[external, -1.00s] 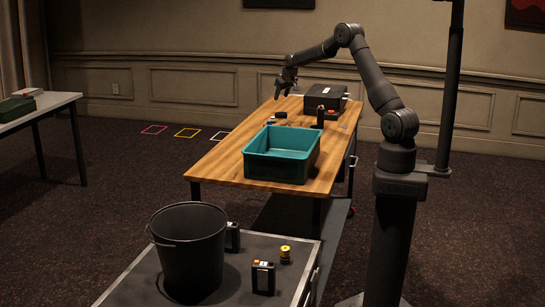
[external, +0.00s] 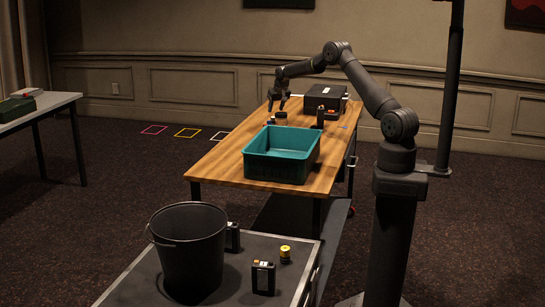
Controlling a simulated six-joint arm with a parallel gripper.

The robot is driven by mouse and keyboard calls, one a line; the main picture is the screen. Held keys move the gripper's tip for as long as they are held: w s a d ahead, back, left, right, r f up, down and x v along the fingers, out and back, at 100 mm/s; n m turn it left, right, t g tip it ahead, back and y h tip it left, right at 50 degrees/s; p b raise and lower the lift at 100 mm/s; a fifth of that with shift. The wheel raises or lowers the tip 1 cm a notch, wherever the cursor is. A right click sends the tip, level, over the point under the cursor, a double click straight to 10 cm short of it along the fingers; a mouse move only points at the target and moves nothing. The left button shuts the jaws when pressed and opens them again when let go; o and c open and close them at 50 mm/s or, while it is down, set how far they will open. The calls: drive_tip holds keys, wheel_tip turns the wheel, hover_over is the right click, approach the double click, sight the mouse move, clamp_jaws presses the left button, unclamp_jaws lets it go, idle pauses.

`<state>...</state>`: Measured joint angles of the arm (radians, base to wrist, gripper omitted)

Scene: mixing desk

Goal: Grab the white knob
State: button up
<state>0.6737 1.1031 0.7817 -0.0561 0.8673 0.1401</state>
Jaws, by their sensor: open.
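My gripper (external: 278,105) is open and points down over the far left part of the wooden table (external: 215,165). Its fingertips are close above a few small things there, among them a dark piece (external: 281,118) and a small bluish and reddish thing (external: 270,121). I cannot make out a white knob among them at this size. Whether the fingers touch or surround anything is too small to tell.
A teal bin (external: 282,168) stands on the table in front of the gripper. A black case (external: 327,97) and a dark upright cylinder (external: 320,117) are to the right. A black bucket (external: 188,255) stands on the nearer case.

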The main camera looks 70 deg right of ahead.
sight(273, 120)
drive_tip(key=shift+x, duration=2.9)
drive_tip(key=shift+w+a, duration=0.1)
drive_tip(key=shift+a, duration=0.05)
drive_tip(key=c, duration=1.1)
